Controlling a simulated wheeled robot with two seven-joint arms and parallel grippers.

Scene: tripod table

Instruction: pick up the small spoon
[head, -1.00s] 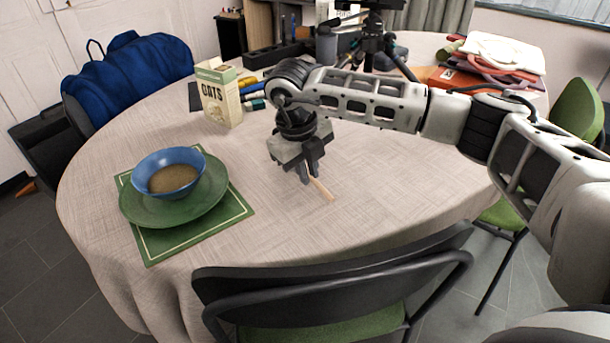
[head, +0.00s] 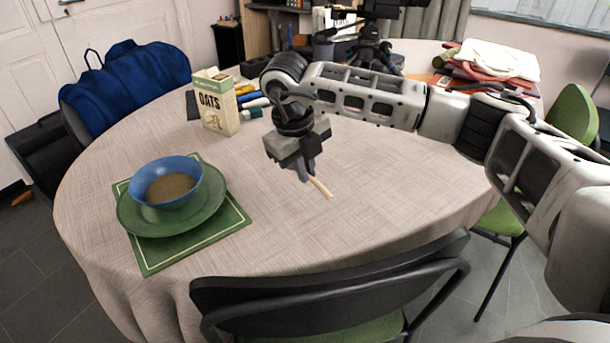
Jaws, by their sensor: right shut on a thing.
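The small spoon (head: 321,187) shows as a thin, pale wooden handle sticking out to the lower right from between my right fingertips. Its other end is hidden by the gripper. My right gripper (head: 307,174) points down over the middle of the table and is shut on the spoon. I cannot tell for certain whether the spoon still touches the cloth. My left gripper is not in the head view.
A blue bowl (head: 166,163) of brown food sits on a green plate (head: 150,221) on a green placemat (head: 236,215) at the left. An oats carton (head: 215,103) stands behind. A chair (head: 330,285) is at the front edge. The right front tablecloth (head: 400,190) is clear.

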